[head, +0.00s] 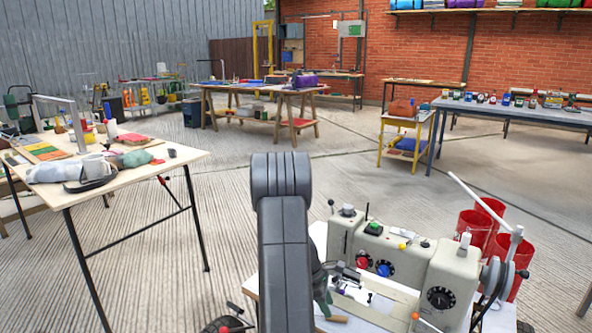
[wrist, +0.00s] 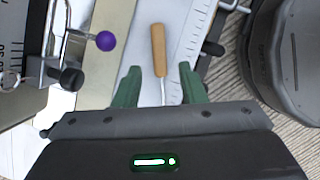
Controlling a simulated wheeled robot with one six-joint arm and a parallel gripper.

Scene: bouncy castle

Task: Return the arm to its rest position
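My gripper (wrist: 160,88) shows in the wrist view with its two green fingers spread apart and nothing clamped between them. A small tool with a wooden handle (wrist: 159,50) and thin metal shaft lies beyond the fingers, its shaft running into the gap between them without contact that I can see. In the head view, my dark arm rises in the centre and hides most of my gripper. Only a green finger part shows at its right edge, close to the wooden handle, above the white work table.
A beige sewing machine (head: 455,280) with knobs and dials stands right of my arm. Red buckets (head: 472,228) are behind it. A cluttered wooden table (head: 130,180) is at left, with a workbench (head: 255,88) farther back. Concrete floor between them is open.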

